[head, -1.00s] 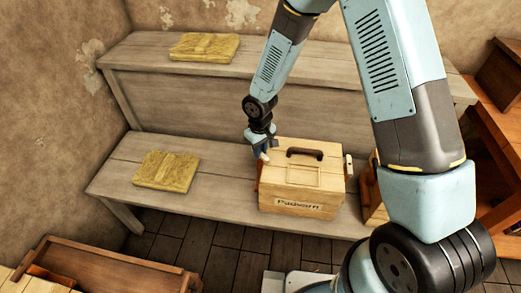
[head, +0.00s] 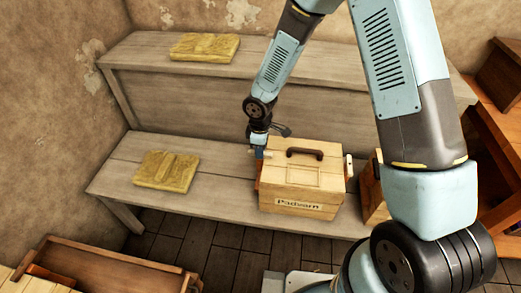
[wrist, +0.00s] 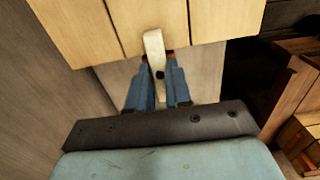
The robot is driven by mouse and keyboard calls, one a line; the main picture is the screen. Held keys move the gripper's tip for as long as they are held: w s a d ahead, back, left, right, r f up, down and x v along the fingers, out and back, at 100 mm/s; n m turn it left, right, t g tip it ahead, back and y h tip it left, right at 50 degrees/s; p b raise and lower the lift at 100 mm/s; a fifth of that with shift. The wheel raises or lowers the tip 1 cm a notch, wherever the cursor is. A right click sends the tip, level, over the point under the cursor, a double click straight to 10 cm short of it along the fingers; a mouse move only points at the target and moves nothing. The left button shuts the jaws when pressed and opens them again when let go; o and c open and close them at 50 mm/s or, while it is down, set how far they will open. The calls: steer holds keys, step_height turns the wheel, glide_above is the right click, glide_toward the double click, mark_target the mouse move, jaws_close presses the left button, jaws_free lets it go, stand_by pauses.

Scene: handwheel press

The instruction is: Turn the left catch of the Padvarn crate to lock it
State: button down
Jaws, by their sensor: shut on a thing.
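The Padvarn crate (head: 300,178) is a pale slatted wooden box with a dark handle on its lid. It sits on the lower bench. My gripper (head: 259,154) is at the crate's upper left side. In the wrist view, the blue fingers (wrist: 159,85) are closed around the cream left catch (wrist: 153,45). The catch's rounded end stands out past the fingers and overlaps the crate slats (wrist: 85,25). In the head view my gripper covers most of this catch. A pale catch (head: 348,166) shows on the crate's right side.
A straw-coloured slab (head: 166,171) lies on the lower bench (head: 215,190) left of the crate, with clear bench between. A similar slab (head: 204,47) lies on the upper shelf. Another wooden box (head: 371,200) stands close on the crate's right, partly behind my arm.

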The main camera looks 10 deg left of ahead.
stand_by(0.3)
steer(key=c, duration=1)
jaws_free()
steer(key=shift+c, duration=0.2)
step_height(320, 180, up, 14)
steer(key=shift+f, duration=0.15)
